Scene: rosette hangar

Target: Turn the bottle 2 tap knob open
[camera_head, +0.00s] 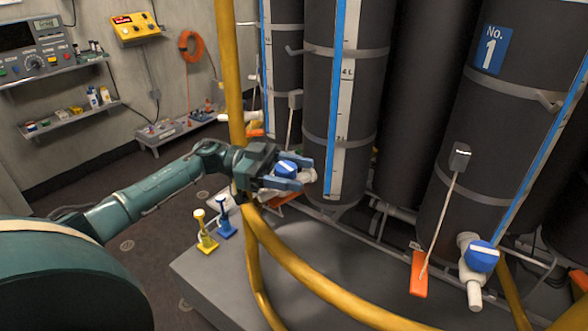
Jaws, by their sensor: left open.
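My left gripper (300,173) reaches in from the left, its fingers open. A blue tap knob (287,168) with a white stripe sits between or just behind the fingers. Whether they touch it, I cannot tell. Part of its pale tap body (310,176) shows beside the fingertips; the rest is hidden by the gripper. The tap is at the foot of a tall dark bottle (365,85) with a blue level strip and scale. No number shows on this bottle. My right gripper is not in view.
Bottle No. 1 (478,110) stands at right with its own blue tap knob (482,256) and an orange tag (418,274). A yellow rail (300,270) curves in front of the bottles, its upright crossing near my wrist. Yellow (206,240) and blue (224,222) small stands are on the grey platform.

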